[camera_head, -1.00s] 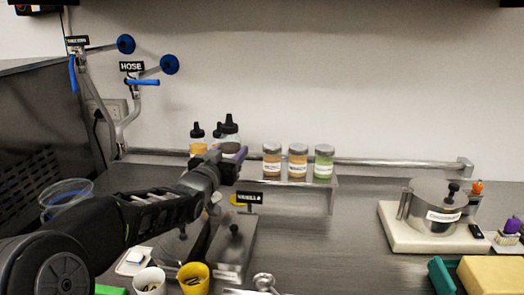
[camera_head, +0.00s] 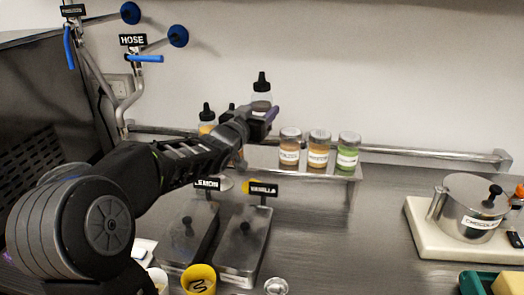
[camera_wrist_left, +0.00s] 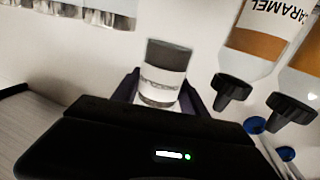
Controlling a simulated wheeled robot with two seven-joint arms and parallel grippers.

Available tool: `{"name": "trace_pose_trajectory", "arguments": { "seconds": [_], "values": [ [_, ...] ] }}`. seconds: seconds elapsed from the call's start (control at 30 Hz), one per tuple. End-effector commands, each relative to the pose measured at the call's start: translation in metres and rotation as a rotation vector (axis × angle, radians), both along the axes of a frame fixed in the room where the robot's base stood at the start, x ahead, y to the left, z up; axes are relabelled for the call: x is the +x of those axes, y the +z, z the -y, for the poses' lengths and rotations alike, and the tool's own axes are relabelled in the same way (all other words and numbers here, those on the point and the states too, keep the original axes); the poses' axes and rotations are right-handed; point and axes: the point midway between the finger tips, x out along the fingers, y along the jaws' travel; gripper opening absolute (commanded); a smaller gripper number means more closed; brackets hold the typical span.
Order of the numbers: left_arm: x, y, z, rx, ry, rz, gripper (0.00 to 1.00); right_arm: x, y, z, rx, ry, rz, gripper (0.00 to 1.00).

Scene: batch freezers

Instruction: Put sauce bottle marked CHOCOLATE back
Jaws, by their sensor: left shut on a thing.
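A sauce bottle (camera_head: 262,93) with a black nozzle cap is held upright by my left gripper (camera_head: 262,115), above the left end of the rear shelf (camera_head: 310,173). In the left wrist view the bottle (camera_wrist_left: 163,75) is between the two fingers, with dark contents and a pale label too blurred to read surely. A bottle labelled CARAMEL (camera_wrist_left: 265,35) stands apart from it there. In the head view an orange-filled bottle (camera_head: 207,117) and another black cap (camera_head: 228,107) show behind my left arm, partly hidden. My right gripper is out of view.
Several lidded jars stand on the shelf, the nearest being a brown one (camera_head: 290,148). A rail (camera_head: 430,153) runs behind. LEMON (camera_head: 207,184) and VANILLA (camera_head: 263,189) signs stand by steel lids below. A pot marked CHOCOLATE (camera_head: 470,210) is at right.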

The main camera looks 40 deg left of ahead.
Motion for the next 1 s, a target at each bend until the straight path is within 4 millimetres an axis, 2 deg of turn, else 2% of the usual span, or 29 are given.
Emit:
{"name": "trace_pose_trajectory", "arguments": {
  "seconds": [0.1, 0.23, 0.33, 0.63, 0.9, 1.0],
  "values": [
    [0.000, -0.023, 0.000, -0.003, 0.000, -0.004, 0.00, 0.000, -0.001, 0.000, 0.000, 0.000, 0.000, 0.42],
    [0.000, -0.044, 0.000, -0.002, 0.001, -0.003, 0.00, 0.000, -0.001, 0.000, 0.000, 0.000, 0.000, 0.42],
    [0.000, -0.051, 0.000, 0.000, 0.000, 0.000, 0.00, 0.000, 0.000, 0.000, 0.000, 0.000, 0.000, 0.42],
    [0.000, -0.053, 0.000, 0.000, 0.000, 0.001, 0.00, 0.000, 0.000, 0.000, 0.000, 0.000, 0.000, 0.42],
    [0.000, -0.085, 0.000, -0.003, 0.000, -0.002, 0.00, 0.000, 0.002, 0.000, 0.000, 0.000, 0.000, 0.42],
    [0.000, -0.089, 0.000, 0.000, 0.001, 0.001, 0.00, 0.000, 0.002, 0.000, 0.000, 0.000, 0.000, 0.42]
  ]
}}
